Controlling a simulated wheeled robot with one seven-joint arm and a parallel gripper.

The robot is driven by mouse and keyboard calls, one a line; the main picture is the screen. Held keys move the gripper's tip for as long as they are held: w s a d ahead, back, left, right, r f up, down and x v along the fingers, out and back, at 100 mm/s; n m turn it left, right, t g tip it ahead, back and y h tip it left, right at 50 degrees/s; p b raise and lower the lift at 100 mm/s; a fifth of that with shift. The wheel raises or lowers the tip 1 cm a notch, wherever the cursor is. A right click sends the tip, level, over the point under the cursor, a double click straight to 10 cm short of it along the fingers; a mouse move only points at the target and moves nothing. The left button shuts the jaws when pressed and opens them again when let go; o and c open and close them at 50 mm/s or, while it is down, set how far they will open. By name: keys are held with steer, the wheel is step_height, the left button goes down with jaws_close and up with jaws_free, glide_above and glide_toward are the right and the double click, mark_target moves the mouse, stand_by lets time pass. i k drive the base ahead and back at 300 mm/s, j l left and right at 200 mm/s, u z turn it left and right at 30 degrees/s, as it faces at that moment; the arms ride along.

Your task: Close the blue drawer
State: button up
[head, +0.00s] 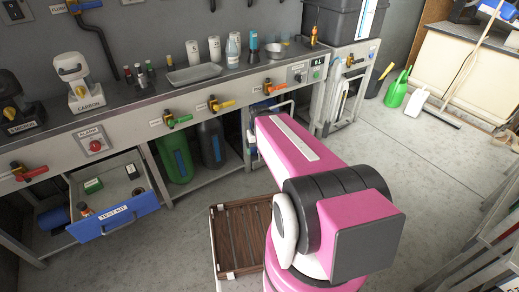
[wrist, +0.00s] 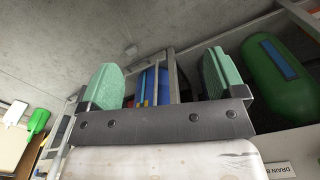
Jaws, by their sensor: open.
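The blue drawer (head: 145,204), labelled "TEST KIT", is pulled out below the counter at the lower left of the head view. A green box and other small items lie inside it. My gripper (wrist: 160,84) shows in the wrist view with its two pale green fingers wide apart. Nothing is held between them. In the head view my pink arm hides the gripper, and the arm reaches to the counter well right of the drawer. I cannot make out the drawer in the wrist view.
A green cylinder (head: 174,158) and a dark one (head: 211,143) stand under the counter (head: 130,108), between the drawer and my arm. A brown slatted crate (head: 238,238) is on the floor beside my arm. Valves with coloured handles stick out from the counter front. Floor at right is open.

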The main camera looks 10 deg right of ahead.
mark_target(115, 209)
steer(key=u, duration=2.05)
